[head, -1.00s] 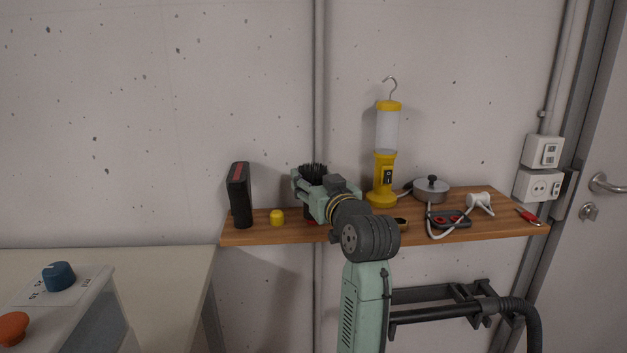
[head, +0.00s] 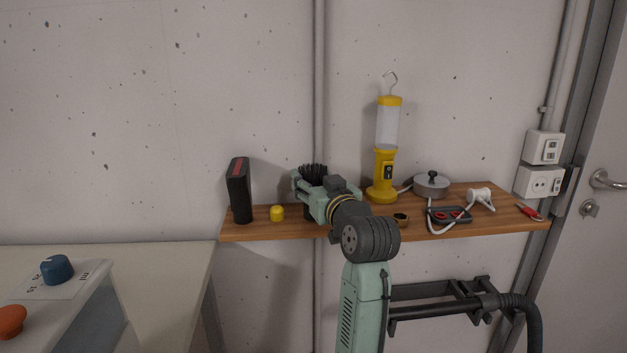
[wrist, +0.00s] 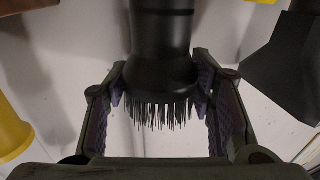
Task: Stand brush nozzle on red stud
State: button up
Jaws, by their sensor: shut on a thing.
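The black brush nozzle (head: 313,171) is upright over the wooden shelf, bristles up. My gripper (head: 312,189) is shut on it from the front. In the wrist view the nozzle (wrist: 162,50) sits between the two finger pads of my gripper (wrist: 165,88), with its bristles toward the bottom of the picture. The nozzle's lower end shows only partly below my gripper in the head view, close to the shelf. The red stud is not visible; I cannot tell whether the nozzle touches it.
The wall is close behind.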

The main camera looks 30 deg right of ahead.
dwell(0.3)
jog(key=o, duration=1.3)
jog(key=shift+c, duration=0.2)
jog(key=s+a, duration=0.2)
jog(key=s, duration=0.9)
jog(key=shift+s+a, duration=0.15)
jog(key=shift+s, duration=0.25)
